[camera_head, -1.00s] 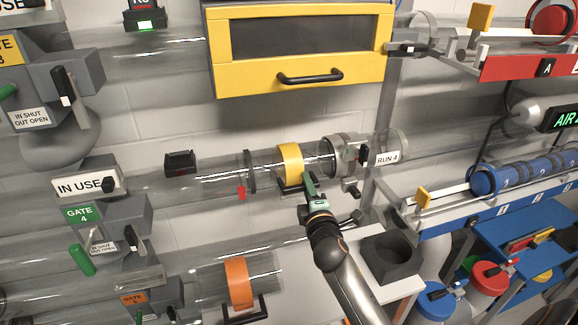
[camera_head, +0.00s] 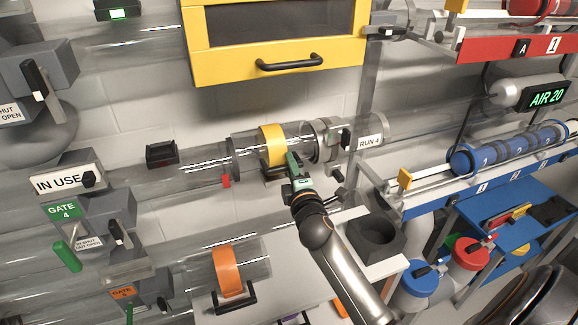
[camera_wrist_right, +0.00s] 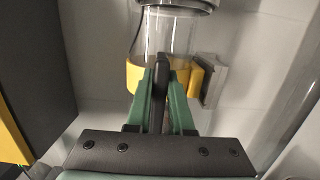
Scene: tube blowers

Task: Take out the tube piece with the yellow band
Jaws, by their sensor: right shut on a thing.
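The clear tube piece with the yellow band (camera_head: 272,146) sits in line with the RUN 4 tube on the wall, between a dark collar (camera_head: 232,160) on its left and a clamp-like collar (camera_head: 323,140) on its right. My right gripper (camera_head: 292,163) reaches up to it from below. In the right wrist view, my right gripper (camera_wrist_right: 161,95) is shut on the piece's dark handle, in front of the yellow band (camera_wrist_right: 137,76). The fingers hide part of the handle and band. My left gripper is not in view.
A yellow-framed cabinet (camera_head: 282,77) hangs above the tube. A clear piece with an orange band (camera_head: 227,271) is below left. Gate units (camera_head: 92,214) are at left, blue capsules (camera_head: 510,148) on a right rack.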

